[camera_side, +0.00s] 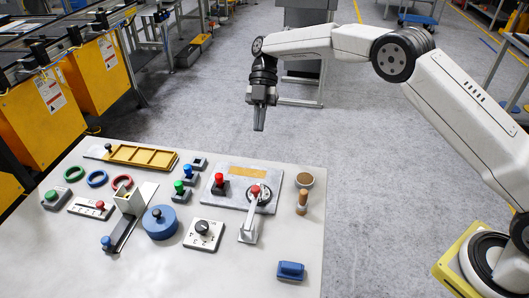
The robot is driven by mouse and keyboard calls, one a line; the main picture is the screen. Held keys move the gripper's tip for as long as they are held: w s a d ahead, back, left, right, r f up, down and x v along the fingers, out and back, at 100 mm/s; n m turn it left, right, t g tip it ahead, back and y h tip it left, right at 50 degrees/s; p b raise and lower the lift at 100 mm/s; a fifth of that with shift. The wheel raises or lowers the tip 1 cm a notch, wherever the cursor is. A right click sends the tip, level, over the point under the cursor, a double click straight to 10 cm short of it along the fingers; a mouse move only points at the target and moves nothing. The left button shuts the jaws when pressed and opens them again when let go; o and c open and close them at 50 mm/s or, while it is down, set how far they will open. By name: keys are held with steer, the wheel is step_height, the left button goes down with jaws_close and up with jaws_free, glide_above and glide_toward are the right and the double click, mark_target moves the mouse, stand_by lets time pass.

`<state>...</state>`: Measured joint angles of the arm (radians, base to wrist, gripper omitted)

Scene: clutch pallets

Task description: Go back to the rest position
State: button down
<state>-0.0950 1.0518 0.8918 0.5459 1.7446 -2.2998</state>
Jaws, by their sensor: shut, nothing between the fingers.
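My gripper (260,122) hangs pointing down at the end of my arm, high in the upper middle of the side view. It is shut, and nothing shows between its fingers. It appears above and behind the far edge of the white table (120,275), apart from everything on it.
The table holds a yellow tray (142,155), coloured rings (97,178), a round blue part (159,222), a dial box (203,234), a grey plate (235,188) with red knobs, a wooden-handled tool (302,202) and a blue block (291,270). Yellow conveyor machines (95,75) stand at left.

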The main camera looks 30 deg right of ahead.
steer(key=shift+d+r, duration=0.1)
steer(key=shift+d, duration=0.05)
stand_by(0.4)
steer(key=s+d+f+m+t+h, duration=0.1)
steer(key=s+d+m+t+h, duration=0.2)
steer(key=s+d+m, duration=0.4)
steer(key=s+d+f+m+t+h, duration=0.2)
steer(key=s+d+m+t, duration=0.4)
steer(key=s+m, duration=1.1)
steer(key=m, duration=0.2)
steer(key=shift+s+d+f+m+h, duration=0.25)
steer(key=shift+d+m+h, duration=0.15)
